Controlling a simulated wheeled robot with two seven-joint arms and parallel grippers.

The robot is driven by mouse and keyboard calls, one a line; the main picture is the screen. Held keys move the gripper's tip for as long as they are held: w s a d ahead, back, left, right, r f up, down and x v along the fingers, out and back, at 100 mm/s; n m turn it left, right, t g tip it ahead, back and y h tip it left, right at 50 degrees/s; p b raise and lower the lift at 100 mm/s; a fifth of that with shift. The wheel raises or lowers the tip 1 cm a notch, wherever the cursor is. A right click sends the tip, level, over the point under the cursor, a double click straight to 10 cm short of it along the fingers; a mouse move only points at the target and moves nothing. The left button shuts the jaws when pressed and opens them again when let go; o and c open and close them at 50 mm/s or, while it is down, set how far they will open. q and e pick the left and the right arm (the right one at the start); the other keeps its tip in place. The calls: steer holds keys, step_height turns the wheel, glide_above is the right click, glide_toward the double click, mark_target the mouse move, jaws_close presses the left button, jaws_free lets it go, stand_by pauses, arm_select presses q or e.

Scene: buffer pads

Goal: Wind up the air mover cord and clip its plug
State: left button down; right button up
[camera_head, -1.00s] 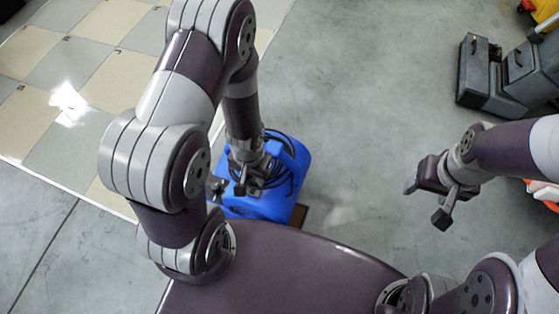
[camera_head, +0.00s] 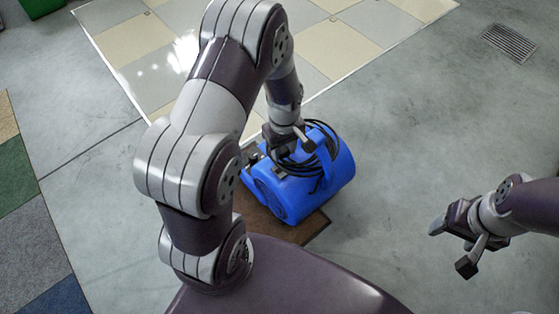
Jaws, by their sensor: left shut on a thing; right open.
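The blue air mover (camera_head: 335,178) stands on a brown mat (camera_head: 309,229) in front of my base. Its black cord (camera_head: 322,137) lies in loops around the top of the housing, by the handle. My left gripper (camera_head: 284,148) is at the top of the air mover, by the cord loops. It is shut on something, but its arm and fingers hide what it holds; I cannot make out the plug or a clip. My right gripper (camera_head: 449,248) is open and empty, over bare floor to the right, well apart from the air mover.
A tiled floor area (camera_head: 345,32) with a pale edge lies behind the air mover. A floor grate (camera_head: 509,42) is at the top right. Coloured carpet squares (camera_head: 30,240) lie at the left. The concrete right of the air mover is clear.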

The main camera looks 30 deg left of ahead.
arm_select(q)
steer(key=shift+s+r+n, duration=0.1)
steer(key=shift+s+n, duration=0.2)
steer(key=shift+n, duration=0.4)
steer(key=shift+s+n, duration=0.1)
steer(key=shift+n, duration=0.3)
steer(key=shift+f, duration=0.3)
step_height(320, 180, down, 6)
steer(key=b, duration=0.7)
steer(key=shift+f+b, duration=0.15)
steer(key=shift+b, duration=0.25)
steer(key=shift+p, duration=0.35)
steer(key=shift+f, duration=0.1)
